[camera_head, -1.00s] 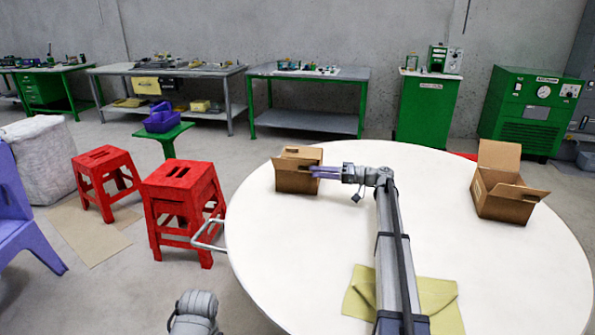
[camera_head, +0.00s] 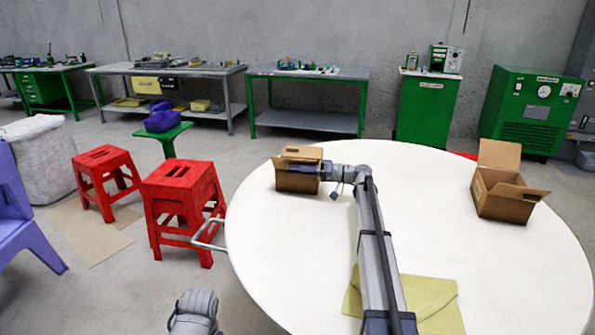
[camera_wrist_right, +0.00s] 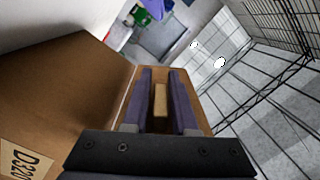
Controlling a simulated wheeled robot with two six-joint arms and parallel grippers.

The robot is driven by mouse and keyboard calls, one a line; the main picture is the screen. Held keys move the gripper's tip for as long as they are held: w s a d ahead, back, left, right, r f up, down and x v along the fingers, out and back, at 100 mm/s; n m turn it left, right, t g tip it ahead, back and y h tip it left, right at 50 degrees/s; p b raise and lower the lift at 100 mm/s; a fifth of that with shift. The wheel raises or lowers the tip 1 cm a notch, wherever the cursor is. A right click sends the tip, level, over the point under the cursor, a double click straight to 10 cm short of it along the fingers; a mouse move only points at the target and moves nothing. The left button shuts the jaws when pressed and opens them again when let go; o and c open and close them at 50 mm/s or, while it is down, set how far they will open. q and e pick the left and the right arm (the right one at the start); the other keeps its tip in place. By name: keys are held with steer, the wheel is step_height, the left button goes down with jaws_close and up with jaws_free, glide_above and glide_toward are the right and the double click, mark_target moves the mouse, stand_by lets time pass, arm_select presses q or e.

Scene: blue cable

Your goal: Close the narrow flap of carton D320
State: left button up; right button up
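Carton D320 is a small brown cardboard box (camera_head: 290,181) on the left part of the round white table, with a flap (camera_head: 301,152) showing at its top. In the right wrist view its brown face (camera_wrist_right: 60,95) fills the left side, with the D320 label (camera_wrist_right: 25,162) at the lower left. My right gripper (camera_head: 312,170) is at the carton's right side. In the wrist view its two purple fingers (camera_wrist_right: 161,85) are apart, with a brown cardboard part seen between and beside them. Contact is hard to tell. My left gripper is out of view.
A second open carton (camera_head: 507,195) stands at the right of the white table (camera_head: 290,270). A yellow-green cloth or folder (camera_head: 430,300) lies partly under my right arm. Red stools (camera_head: 182,200) stand left of the table.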

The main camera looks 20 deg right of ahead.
jaws_close()
stand_by(1.0)
